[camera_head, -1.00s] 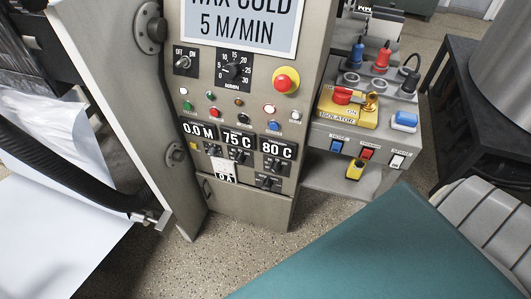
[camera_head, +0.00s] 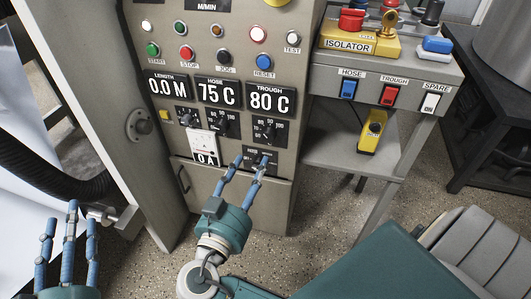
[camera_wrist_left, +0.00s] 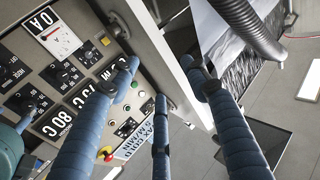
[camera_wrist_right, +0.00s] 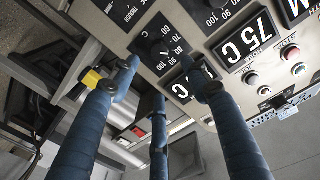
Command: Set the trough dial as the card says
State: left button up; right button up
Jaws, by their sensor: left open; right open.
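The trough dial (camera_head: 268,131) is a black knob on a scale plate under the TROUGH display (camera_head: 270,98), which reads 80 C. Its pointer setting is too small to read surely. My right gripper (camera_head: 252,160) is open and empty, its fingertips just below the dial in the head view. In the right wrist view the dial (camera_wrist_right: 160,48) shows ahead between the spread fingers, with numbers from 60 to 100. My left gripper (camera_head: 70,215) is open and empty at the lower left, well away from the panel. Only the bottom of the sign (camera_head: 207,5) shows, reading M/MIN.
The hose dial (camera_head: 222,124) is close left of the trough dial, under the 75 C display (camera_head: 217,92). A lower dial (camera_head: 262,162) is partly behind my right fingers. A 0 A meter (camera_head: 203,146) is nearby. A side shelf (camera_head: 345,150) with switches stands right.

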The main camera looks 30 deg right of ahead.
aim_at(268, 138)
jog(key=x, duration=1)
jog(key=shift+w+d+b, duration=0.2)
jog(key=shift+d+b, duration=0.05)
jog(key=shift+b, duration=0.05)
pick_arm(q)
jog(key=r+t, duration=0.1)
jog(key=r, duration=0.1)
jog(key=r+t, duration=0.1)
jog(key=r, duration=0.1)
jog(key=shift+s+d+r+h, duration=0.1)
jog(key=shift+s+d+h, duration=0.1)
jog(key=shift+h, duration=0.1)
pick_arm(e)
jog(key=c, duration=1.1)
